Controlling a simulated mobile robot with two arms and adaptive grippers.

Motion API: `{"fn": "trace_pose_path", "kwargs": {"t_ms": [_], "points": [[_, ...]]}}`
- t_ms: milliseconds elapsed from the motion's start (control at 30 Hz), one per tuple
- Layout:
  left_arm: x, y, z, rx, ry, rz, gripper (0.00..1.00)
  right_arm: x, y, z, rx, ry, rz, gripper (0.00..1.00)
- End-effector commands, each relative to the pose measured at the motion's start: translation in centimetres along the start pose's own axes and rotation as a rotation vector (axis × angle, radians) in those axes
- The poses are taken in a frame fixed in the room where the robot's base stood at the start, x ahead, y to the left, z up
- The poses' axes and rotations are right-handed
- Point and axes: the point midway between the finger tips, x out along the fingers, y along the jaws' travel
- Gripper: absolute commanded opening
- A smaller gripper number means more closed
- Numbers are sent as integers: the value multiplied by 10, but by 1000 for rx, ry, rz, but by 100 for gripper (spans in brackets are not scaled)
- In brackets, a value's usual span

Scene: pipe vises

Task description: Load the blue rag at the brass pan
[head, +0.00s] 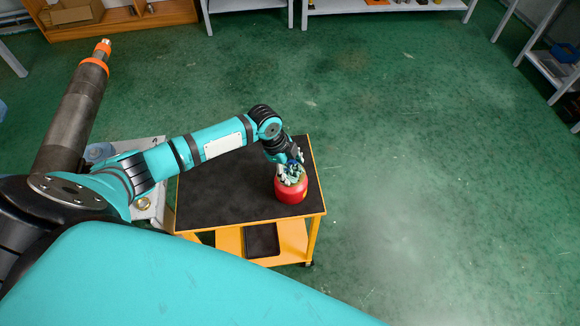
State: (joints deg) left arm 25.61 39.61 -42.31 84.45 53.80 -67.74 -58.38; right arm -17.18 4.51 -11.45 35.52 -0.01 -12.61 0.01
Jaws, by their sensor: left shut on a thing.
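My left gripper (289,172) reaches down at the mouth of a red round container (291,191) on the black-topped cart. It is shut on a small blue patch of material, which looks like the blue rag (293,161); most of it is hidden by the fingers. Pale pieces show around the fingertips at the container's mouth, too small to tell apart. A small brass-coloured round thing, likely the brass pan (143,203), sits on the light grey table at the left, partly blocked by my arm. My right gripper is not in view.
The orange cart (225,205) has a bare black top around the container and a dark tray (262,240) on its lower shelf. A light grey table (158,222) stands left of it. Shelves line the back and right. The green floor is open at the right.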

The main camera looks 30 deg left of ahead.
Motion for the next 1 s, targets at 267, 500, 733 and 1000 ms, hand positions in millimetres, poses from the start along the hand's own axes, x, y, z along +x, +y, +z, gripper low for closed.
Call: {"fn": "trace_pose_path", "kwargs": {"t_ms": [267, 500, 733, 1000], "points": [[-26, -4, -6, 0, -1, 0, 36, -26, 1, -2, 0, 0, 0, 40], [-45, -7, -11, 0, -1, 0, 36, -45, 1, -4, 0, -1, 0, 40], [-62, -9, -15, 0, 0, 0, 36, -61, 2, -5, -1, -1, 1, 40], [-62, -9, -15, 0, 0, 0, 36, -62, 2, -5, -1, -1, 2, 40]]}}
